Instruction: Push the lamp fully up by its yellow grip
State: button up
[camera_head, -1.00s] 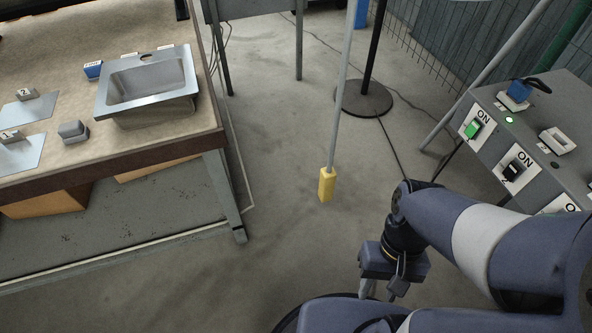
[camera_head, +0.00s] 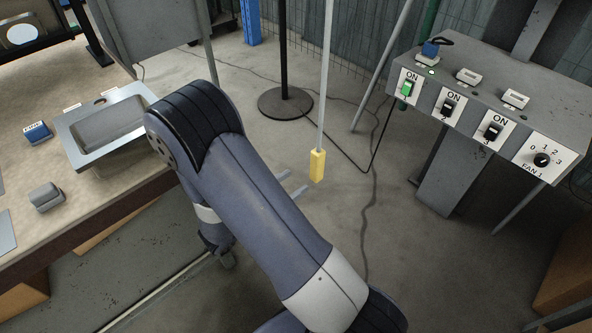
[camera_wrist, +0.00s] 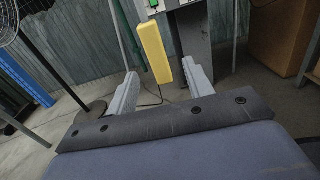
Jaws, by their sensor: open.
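The yellow grip (camera_head: 317,166) is a small block at the lower end of a thin grey rod (camera_head: 328,75), which runs up out of the head view. The lamp itself is not in view. My gripper (camera_head: 292,183) is open and empty, its fingers pointing toward the grip from its left in the head view. In the wrist view the yellow grip (camera_wrist: 154,52) stands ahead, slightly tilted, between the lines of the two open fingers (camera_wrist: 160,80). The grip looks a little beyond the fingertips. I cannot tell whether anything touches.
A bench with a metal sink (camera_head: 108,128) is at the left. A grey control panel (camera_head: 500,100) with switches and a fan knob is at the right. A black stand with a round base (camera_head: 285,103) is behind the grip. Cables lie on the floor.

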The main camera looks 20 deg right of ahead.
aim_at(313, 166)
jog(key=x, duration=1)
jog(key=shift+w+d, duration=0.1)
jog(key=shift+w, duration=0.35)
jog(key=shift+c, duration=0.6)
grip_shut()
